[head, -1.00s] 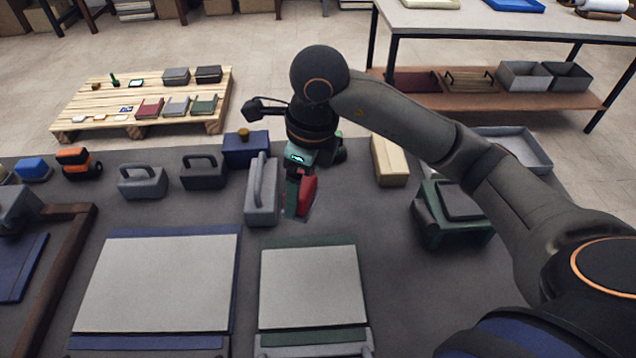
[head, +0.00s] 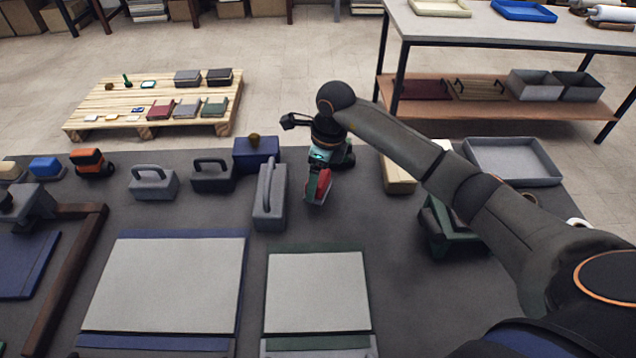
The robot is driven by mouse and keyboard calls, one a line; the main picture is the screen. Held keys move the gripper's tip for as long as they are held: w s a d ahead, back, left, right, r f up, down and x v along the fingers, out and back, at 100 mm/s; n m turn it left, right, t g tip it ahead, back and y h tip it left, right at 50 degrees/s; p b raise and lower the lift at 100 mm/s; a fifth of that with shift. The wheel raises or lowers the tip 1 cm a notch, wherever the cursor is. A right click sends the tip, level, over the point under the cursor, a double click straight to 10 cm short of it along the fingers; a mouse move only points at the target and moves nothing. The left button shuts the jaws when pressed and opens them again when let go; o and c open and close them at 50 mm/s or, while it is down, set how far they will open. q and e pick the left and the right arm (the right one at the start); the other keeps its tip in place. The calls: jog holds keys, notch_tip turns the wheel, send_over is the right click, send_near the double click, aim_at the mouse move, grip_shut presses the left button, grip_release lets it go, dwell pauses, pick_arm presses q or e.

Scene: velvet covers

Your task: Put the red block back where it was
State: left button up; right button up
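The red block (head: 322,188) is in the head view, just right of the grey block with a tall handle. My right gripper (head: 314,187) points down at it, with a green finger along its left side. The gripper appears shut on the block; the far finger is hidden. The block is at or just above the dark table top (head: 400,290); I cannot tell if it touches. My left gripper is not in view.
The grey handled block (head: 270,200) stands close on the left, a blue box (head: 256,150) behind it. A green stand (head: 447,235) and a cream block (head: 398,178) are to the right. Two pale panels (head: 168,285) (head: 317,290) lie in front.

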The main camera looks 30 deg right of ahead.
aim_at(326, 178)
jog(key=shift+f, duration=1)
jog(key=shift+f, duration=0.25)
jog(key=o, duration=1.2)
jog(key=shift+r, duration=0.1)
jog(key=shift+c, duration=0.2)
jog(key=r, duration=0.4)
jog(key=s+r, duration=0.1)
jog(key=r, duration=0.3)
jog(key=d+r, duration=0.1)
jog(key=r, duration=0.3)
jog(key=shift+s+r, duration=0.1)
jog(key=shift+s, duration=0.1)
